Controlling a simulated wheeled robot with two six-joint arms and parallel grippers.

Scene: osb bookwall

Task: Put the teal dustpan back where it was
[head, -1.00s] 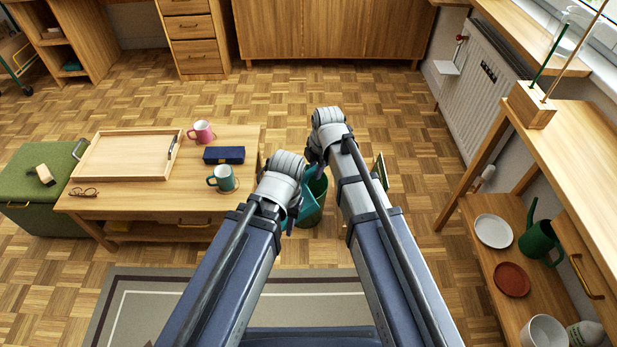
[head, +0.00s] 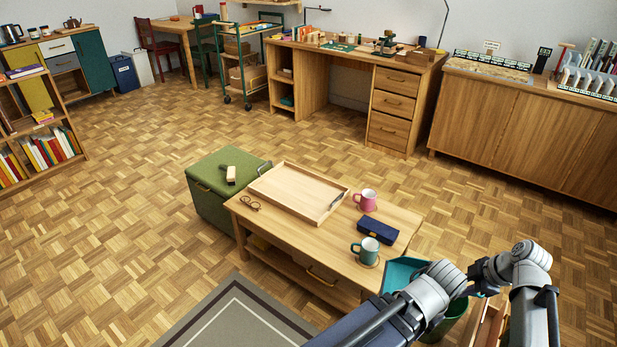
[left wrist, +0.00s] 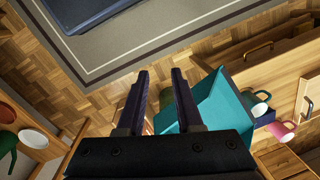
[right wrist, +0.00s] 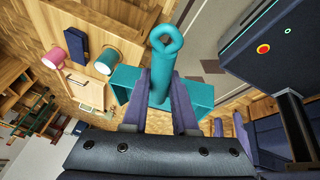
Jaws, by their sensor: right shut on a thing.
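The teal dustpan (head: 400,273) shows at the right end of the low coffee table in the head view, partly hidden behind my left wrist. In the right wrist view my right gripper (right wrist: 160,100) is shut on the dustpan's upright round handle (right wrist: 163,65), with the wide pan (right wrist: 198,98) beyond the fingers. In the left wrist view my left gripper (left wrist: 158,85) is open and empty, with the dustpan (left wrist: 198,110) just right of its fingers. In the head view both gripper tips are close together and hard to separate.
A green bin (head: 448,322) stands on the floor below my wrists. The coffee table (head: 300,243) holds a tray (head: 272,197), pink mug (head: 366,200), teal mug (head: 368,250) and navy case (head: 378,230). A green ottoman (head: 212,205) adjoins it. Parquet at left is open.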

